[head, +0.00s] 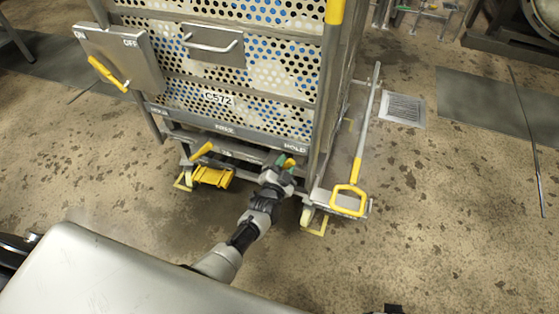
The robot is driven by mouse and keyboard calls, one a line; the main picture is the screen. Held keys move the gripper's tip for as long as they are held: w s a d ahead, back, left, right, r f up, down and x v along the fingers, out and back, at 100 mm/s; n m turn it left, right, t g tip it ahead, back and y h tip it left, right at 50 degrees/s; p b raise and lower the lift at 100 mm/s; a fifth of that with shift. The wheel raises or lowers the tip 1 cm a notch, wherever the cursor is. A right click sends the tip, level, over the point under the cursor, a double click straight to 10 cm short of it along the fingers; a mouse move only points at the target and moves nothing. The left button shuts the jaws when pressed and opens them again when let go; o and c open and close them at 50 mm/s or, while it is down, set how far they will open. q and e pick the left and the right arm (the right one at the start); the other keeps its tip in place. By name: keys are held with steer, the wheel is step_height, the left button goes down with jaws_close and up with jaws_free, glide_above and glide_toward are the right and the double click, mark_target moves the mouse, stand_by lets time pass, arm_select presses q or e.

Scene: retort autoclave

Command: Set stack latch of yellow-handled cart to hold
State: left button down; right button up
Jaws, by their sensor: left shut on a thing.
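The cart (225,97) is a grey metal frame with perforated sides, marked CS12. A strip low on its front (228,129) has small lettering, with HOLD readable at its right end. My left gripper (284,163) is at the cart's lower front, just below HOLD. It is shut on a small yellow-ended part, which looks like the stack latch lever; the fingers hide most of it. A drawbar with a yellow loop handle (348,201) stands tilted at the cart's right. My right gripper does not show.
A yellow lever (203,150) and a yellow pedal (213,177) are low at the cart's left. A grey ON/OFF plate (122,57) with a yellow handle is at upper left. A floor drain (402,109) lies to the right. The floor at right is mostly clear.

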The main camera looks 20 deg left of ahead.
arm_select(q)
steer(key=shift+d+f+m, duration=0.25)
steer(key=shift+d+m, duration=0.05)
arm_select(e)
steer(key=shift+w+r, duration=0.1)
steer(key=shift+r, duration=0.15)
arm_select(q)
steer(key=c, duration=0.9)
jaws_free()
steer(key=shift+s, duration=0.3)
steer(key=s+p, duration=0.2)
steer(key=s, duration=0.8)
steer(key=shift+s+a+p, duration=0.15)
steer(key=shift+p, duration=0.2)
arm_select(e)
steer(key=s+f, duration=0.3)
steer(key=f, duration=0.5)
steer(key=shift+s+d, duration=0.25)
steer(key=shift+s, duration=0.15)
